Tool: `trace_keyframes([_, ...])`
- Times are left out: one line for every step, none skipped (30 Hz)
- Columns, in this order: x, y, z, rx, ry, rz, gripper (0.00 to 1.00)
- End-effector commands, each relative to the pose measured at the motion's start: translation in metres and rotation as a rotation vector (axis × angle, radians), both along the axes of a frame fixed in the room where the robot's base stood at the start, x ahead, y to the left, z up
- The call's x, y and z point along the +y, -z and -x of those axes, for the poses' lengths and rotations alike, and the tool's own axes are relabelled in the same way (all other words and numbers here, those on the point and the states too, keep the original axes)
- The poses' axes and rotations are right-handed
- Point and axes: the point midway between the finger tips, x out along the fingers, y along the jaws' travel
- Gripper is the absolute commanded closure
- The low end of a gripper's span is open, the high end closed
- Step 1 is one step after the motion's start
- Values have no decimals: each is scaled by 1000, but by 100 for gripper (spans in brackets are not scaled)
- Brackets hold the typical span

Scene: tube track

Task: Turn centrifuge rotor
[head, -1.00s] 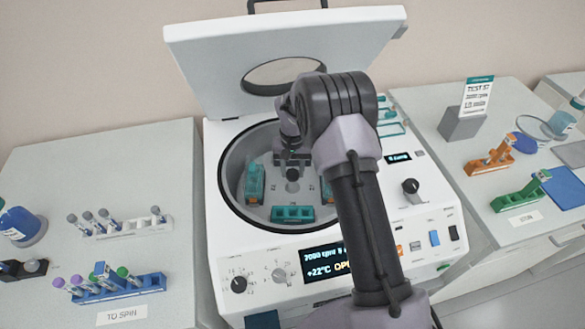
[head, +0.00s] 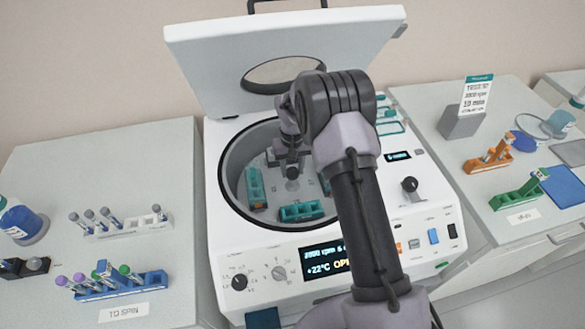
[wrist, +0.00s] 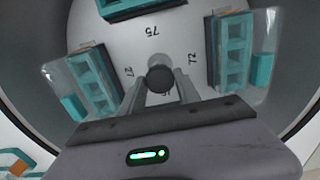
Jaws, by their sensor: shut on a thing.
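The centrifuge (head: 330,240) stands open, its lid (head: 290,60) raised. Inside the round bowl is the rotor, with a dark central knob (wrist: 160,79) and teal buckets around it. One bucket (head: 256,187) is at the left and one (head: 302,211) at the front; another is partly hidden behind my arm. In the wrist view, buckets show at the left (wrist: 96,78), right (wrist: 235,50) and top (wrist: 140,5), with printed numbers on the pale rotor face. My gripper (head: 291,170) reaches down into the bowl and is shut on the central knob, which sits between its fingers.
A tube rack (head: 122,287) and a white rack (head: 128,228) stand on the left bench. Orange (head: 490,160) and green (head: 518,198) racks stand on the right bench. The bowl rim and raised lid surround my arm closely.

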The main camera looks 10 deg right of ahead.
Motion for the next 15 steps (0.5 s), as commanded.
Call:
trace_keyframes([0,-1,-1,-3,0,0,55])
trace_keyframes([0,-1,-1,-3,0,0,49])
trace_keyframes([0,-1,-1,-3,0,0,42])
trace_keyframes([0,-1,-1,-3,0,0,39])
trace_keyframes([0,-1,-1,-2,0,0,39])
trace_keyframes([0,-1,-1,-2,0,0,39])
trace_keyframes([0,-1,-1,-2,0,0,39])
trace_keyframes([0,-1,-1,-2,0,0,39])
trace_keyframes([0,0,-1,-2,0,0,39])
trace_keyframes([0,0,-1,-1,0,0,39])
trace_keyframes([0,0,0,-1,0,0,39])
trace_keyframes([0,-1,0,-1,0,0,39])
trace_keyframes([0,-3,-1,-2,0,0,39])
trace_keyframes([0,-7,-1,-2,0,0,39])
trace_keyframes([0,-15,-1,-3,0,0,39])
